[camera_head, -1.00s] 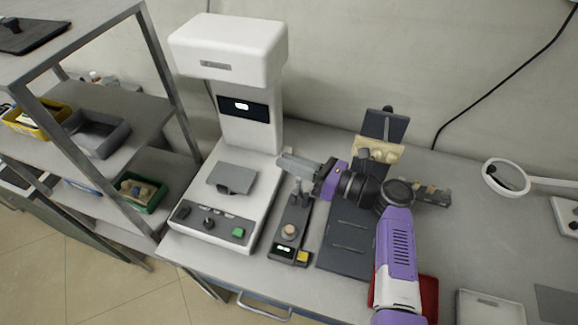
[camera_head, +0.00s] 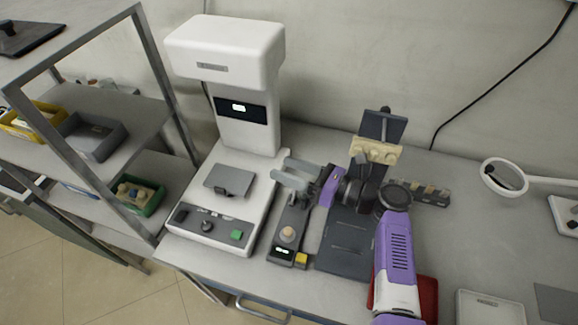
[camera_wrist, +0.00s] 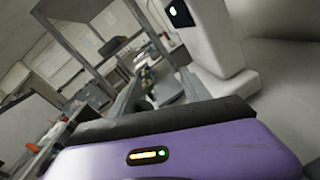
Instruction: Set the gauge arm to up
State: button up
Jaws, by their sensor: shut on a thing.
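The gauge (camera_head: 284,244) is a narrow dark unit on the bench, with a round tan knob, a small lit display and a yellow button at its front. Its far end, where the arm would be, is largely hidden behind my gripper (camera_head: 281,170). My gripper is over that far end, with its two grey fingers pointing left, one above the other in the picture. The fingers are shut on what appears to be the gauge arm, but the held part is not clear.
A large white machine (camera_head: 225,50) with a small grey plate (camera_head: 229,180) stands just left of the gauge. A dark stand (camera_head: 347,240) is close on the right. A metal shelf rack (camera_head: 165,85) is at far left.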

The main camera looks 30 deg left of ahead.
jog(key=w+d, duration=0.1)
jog(key=d, duration=0.7)
jog(key=shift+r, duration=0.1)
